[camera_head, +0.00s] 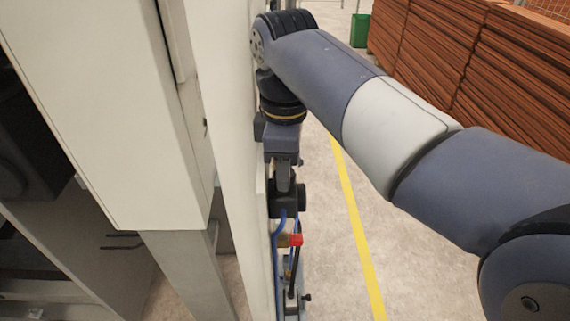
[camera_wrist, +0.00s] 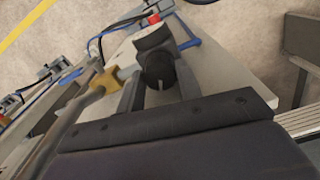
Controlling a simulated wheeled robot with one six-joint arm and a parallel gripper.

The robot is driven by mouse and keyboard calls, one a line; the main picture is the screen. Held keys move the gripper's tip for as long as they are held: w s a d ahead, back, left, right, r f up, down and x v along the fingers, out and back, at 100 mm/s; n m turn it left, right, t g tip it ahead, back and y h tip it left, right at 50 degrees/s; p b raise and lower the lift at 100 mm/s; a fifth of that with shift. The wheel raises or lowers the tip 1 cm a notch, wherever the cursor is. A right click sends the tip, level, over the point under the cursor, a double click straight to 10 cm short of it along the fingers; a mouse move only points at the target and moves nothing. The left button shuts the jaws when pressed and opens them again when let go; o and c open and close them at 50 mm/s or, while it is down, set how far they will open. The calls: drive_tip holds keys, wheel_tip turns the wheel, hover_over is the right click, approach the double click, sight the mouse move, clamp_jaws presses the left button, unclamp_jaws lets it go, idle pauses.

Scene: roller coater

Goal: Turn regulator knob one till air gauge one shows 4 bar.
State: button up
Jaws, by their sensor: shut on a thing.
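In the wrist view the black round regulator knob (camera_wrist: 158,72) sits between the two dark fingers of my gripper (camera_wrist: 159,84), one on each side. A pale mark shows on the knob's face. My gripper is shut on this knob. In the head view my gripper (camera_head: 284,178) points down, with its fingers at the black regulator (camera_head: 288,198) beside the pale cabinet side. I cannot make out the dial or needle of air gauge one in either view, so its reading is not visible.
A red valve handle (camera_head: 295,239) and blue hoses (camera_head: 278,255) lie below the regulator, close to the pale cabinet wall (camera_head: 240,140). A brass-coloured fitting (camera_wrist: 103,77) is left of the fingers. Open floor with a yellow line (camera_head: 352,210) is to the right.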

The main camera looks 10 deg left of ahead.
drive_tip(key=shift+r+n+p, duration=0.15)
drive_tip(key=shift+n+p, duration=0.7)
drive_tip(key=shift+n, duration=0.25)
drive_tip(key=shift+n+p, duration=0.45)
drive_tip(key=shift+n, duration=0.75)
drive_tip(key=o, duration=1)
drive_tip(key=shift+c, duration=0.2)
wheel_tip(320, 180, up, 10)
drive_tip(key=shift+r, duration=0.25)
drive_tip(key=shift+f, duration=0.1)
